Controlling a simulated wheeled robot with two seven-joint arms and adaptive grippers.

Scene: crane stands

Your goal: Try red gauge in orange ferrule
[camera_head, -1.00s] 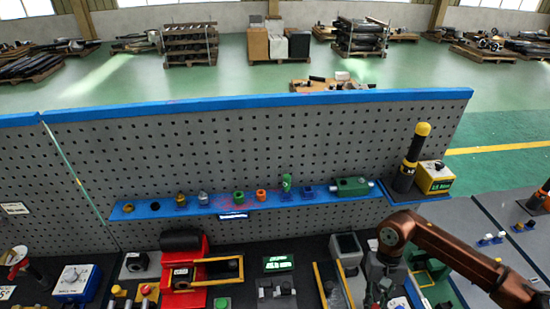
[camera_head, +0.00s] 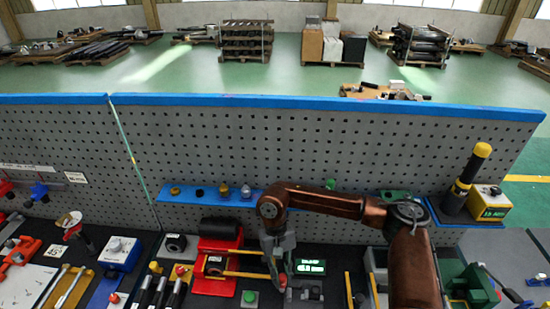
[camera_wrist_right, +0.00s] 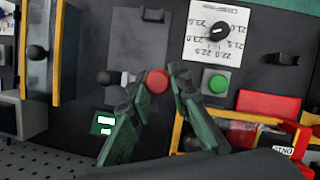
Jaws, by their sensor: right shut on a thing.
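My right gripper (camera_head: 280,272) is low over the dark bench, left of the small green display. In the right wrist view my right gripper (camera_wrist_right: 152,84) is shut on the red gauge (camera_wrist_right: 157,82), whose round red end shows between the fingertips. The red gauge (camera_head: 282,281) is a small red spot at the fingertips in the head view. The orange ferrule is not visible now; my right arm crosses in front of that part of the blue shelf (camera_head: 212,201). My left gripper is not in view.
A red fixture (camera_head: 208,285) with yellow rails stands just left of my right gripper. A green button (camera_head: 249,297) and the green display (camera_head: 309,267) are close by. A grey pegboard (camera_head: 420,140) rises behind. A black post (camera_head: 455,200) with a yellow top stands at the right.

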